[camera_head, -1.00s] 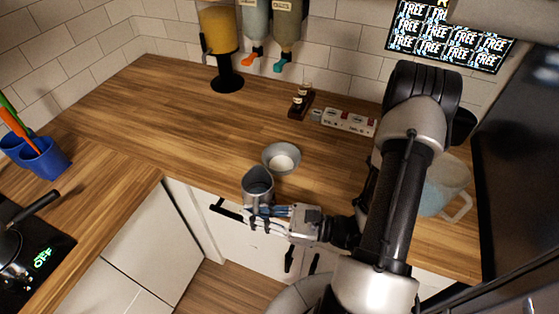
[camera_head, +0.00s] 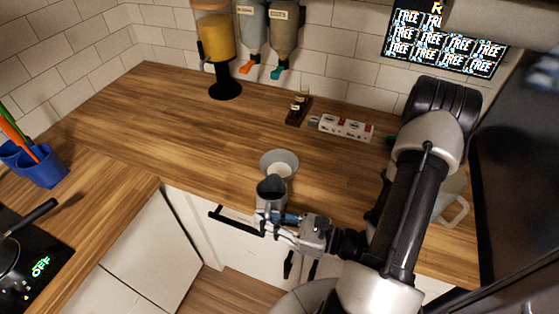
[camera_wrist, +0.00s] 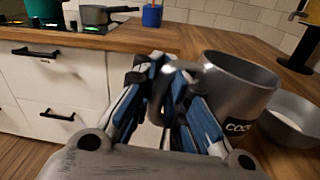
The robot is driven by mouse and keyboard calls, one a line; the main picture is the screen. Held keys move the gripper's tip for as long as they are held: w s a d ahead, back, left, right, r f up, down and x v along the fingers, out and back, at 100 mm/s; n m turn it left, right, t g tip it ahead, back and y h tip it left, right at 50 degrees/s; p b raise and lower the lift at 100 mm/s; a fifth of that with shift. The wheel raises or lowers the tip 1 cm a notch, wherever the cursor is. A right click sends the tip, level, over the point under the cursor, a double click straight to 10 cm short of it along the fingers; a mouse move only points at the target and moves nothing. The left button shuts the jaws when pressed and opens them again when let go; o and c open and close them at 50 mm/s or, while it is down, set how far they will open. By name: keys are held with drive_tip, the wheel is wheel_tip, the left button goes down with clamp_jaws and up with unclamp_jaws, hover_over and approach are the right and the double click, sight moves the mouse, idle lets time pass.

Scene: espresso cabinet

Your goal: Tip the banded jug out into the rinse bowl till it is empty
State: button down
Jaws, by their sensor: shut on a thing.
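A grey metal jug (camera_head: 271,198) is held at the counter's front edge, roughly upright, its open mouth facing up. In the wrist view the jug (camera_wrist: 240,84) shows a dark label with white letters; no other band is clear. My gripper (camera_head: 281,222) is shut on the jug's handle side; its blue-padded fingers (camera_wrist: 166,88) show around the handle. A grey bowl (camera_head: 292,160) with a pale inside stands on the counter just behind the jug, partly covered by it. The bowl (camera_wrist: 298,122) is right of the jug in the wrist view. The jug's contents cannot be made out.
A large pale-blue mug (camera_head: 452,207) stands to the right, partly behind my arm. A dispenser (camera_head: 222,60) stands at the wall. The counter left of the bowl is clear.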

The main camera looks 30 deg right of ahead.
sight(266, 205)
drive_tip(key=shift+w+d+r+m+g+p, duration=0.1)
drive_tip(key=shift+w+d+r+m+p, duration=0.3)
drive_tip(key=shift+p, duration=0.45)
drive_tip(key=shift+w+d+r+m+g+p, duration=0.1)
drive_tip(key=shift+w+r+m+p, duration=0.15)
drive_tip(key=shift+r+m+p, duration=0.45)
drive_tip(key=shift+w+d+r+m+g+p, duration=0.1)
drive_tip(key=shift+w+d+r+m+p, duration=0.25)
drive_tip(key=shift+p, duration=0.6)
drive_tip(key=shift+w+d+r+m+g+p, duration=0.2)
drive_tip(key=shift+w+d+r+m+p, duration=0.4)
drive_tip(key=shift+p, duration=0.5)
drive_tip(key=shift+w+d+r+m+g+p, duration=0.2)
drive_tip(key=shift+w+d+r+m+p, duration=0.25)
drive_tip(key=shift+w+m+p, duration=0.55)
drive_tip(key=shift+w+d+r+m+g+p, duration=0.2)
drive_tip(key=shift+w+d+r+m+p, duration=0.3)
drive_tip(key=shift+p, duration=0.75)
drive_tip(key=shift+w+d+r+m+g+p, duration=0.15)
drive_tip(key=shift+w+d+r+m+p, duration=0.2)
drive_tip(key=shift+r+m+p, duration=0.35)
drive_tip(key=shift+w+d+r+m+g+p, duration=0.1)
drive_tip(key=shift+w+d+r+m+p, duration=0.25)
drive_tip(key=shift+p, duration=0.6)
drive_tip(key=shift+w+d+r+m+g+p, duration=0.2)
drive_tip(key=shift+w+r+m+p, duration=0.25)
drive_tip(key=shift+r+m+p, duration=0.3)
drive_tip(key=shift+w+d+r+m+p, duration=0.2)
drive_tip(key=shift+w+m+p, duration=0.1)
drive_tip(key=shift+p, duration=0.15)
